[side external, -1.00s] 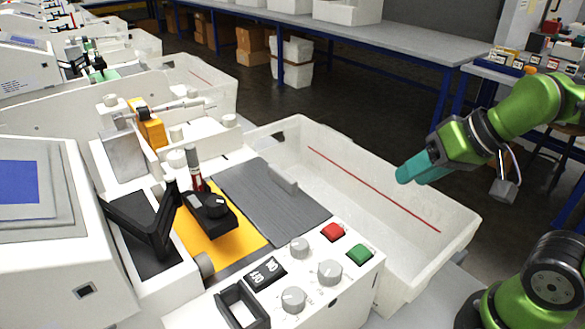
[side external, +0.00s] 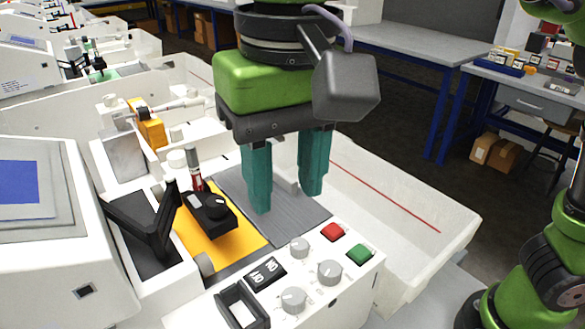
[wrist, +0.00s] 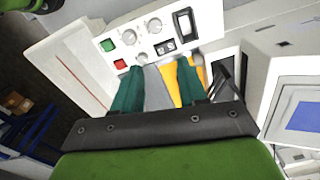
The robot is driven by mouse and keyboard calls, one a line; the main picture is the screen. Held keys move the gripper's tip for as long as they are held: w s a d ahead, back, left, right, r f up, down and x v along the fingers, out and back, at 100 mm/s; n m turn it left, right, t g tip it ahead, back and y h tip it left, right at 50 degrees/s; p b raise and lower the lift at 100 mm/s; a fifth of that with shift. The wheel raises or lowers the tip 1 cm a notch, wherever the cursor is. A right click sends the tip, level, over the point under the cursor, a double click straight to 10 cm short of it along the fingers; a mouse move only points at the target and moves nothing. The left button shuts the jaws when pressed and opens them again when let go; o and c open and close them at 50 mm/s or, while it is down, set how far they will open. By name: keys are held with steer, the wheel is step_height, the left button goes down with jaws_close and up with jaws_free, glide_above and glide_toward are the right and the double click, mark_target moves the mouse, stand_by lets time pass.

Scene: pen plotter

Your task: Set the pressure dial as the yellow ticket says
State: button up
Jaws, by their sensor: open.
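My gripper (side external: 286,202) is open and empty, with its teal fingers pointing down above the plotter's grey plate, behind the control panel. In the wrist view my gripper (wrist: 160,66) points toward the panel. Three grey round dials sit on the panel: a rear one (side external: 299,247), a right one (side external: 330,272) and a front one (side external: 293,299). Their lettering is too small to read, so I cannot tell which is for pressure. A yellow sheet (side external: 193,241) lies under the black pen carriage (side external: 208,211). I see no readable writing on it and cannot tell if it is the ticket.
A red button (side external: 332,231) and a green button (side external: 358,253) are right of the dials. A black rocker switch (side external: 264,273) and a black-framed socket (side external: 242,307) are left. The air above the dials is clear.

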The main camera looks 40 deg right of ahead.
mark_target(293, 294)
steer(key=shift+m, duration=0.3)
steer(key=f, duration=1.7)
steer(key=shift+s+d, duration=0.2)
steer(key=shift+s, duration=0.05)
steer(key=c, duration=0.8)
steer(key=shift+o, duration=0.2)
